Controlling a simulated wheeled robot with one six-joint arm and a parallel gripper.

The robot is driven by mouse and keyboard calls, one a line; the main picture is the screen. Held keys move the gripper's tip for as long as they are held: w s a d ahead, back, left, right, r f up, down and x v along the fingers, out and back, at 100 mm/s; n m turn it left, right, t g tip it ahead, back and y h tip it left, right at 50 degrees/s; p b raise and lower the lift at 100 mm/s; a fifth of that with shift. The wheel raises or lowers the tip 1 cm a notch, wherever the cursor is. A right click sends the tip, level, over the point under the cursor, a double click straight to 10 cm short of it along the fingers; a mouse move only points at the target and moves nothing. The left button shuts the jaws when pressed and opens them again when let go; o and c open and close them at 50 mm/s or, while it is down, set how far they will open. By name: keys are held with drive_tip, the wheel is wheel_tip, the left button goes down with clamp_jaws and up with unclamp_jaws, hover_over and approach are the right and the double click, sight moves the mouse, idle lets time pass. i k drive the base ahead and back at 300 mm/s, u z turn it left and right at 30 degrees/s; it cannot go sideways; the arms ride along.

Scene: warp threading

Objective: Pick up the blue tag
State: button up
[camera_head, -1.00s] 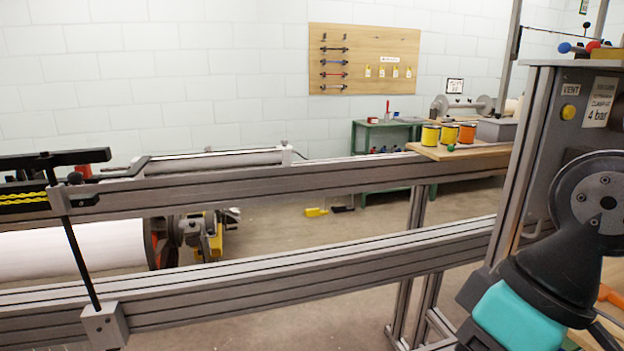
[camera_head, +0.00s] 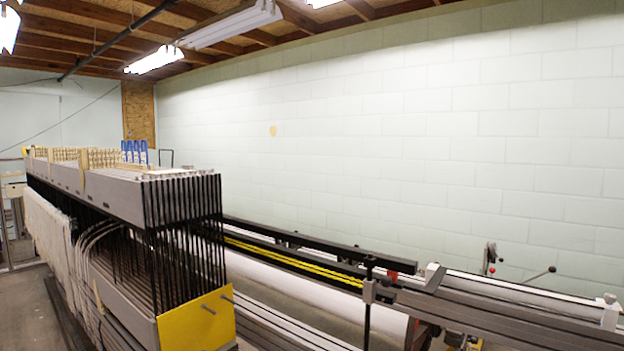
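Several upright blue pieces (camera_head: 134,151) stand in a row on top of the grey harness frames, at the left of the view. They look like tags, but they are too small to tell for sure, and I cannot single out one blue tag. My gripper is not in view.
The stack of harness frames (camera_head: 105,190) with black vertical wires and a yellow end plate (camera_head: 197,322) fills the left. A metal loom beam (camera_head: 490,315) runs to the lower right, near a white warp roll (camera_head: 320,290). A bare block wall (camera_head: 400,140) stands behind.

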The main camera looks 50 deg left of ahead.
sight(130, 150)
drive_tip(key=u, duration=0.5)
drive_tip(key=k, duration=0.6)
drive_tip(key=u, duration=1.2)
drive_tip(key=i, duration=0.5)
drive_tip(key=u, duration=0.75)
drive_tip(key=i, duration=0.9)
drive_tip(key=u, duration=0.1)
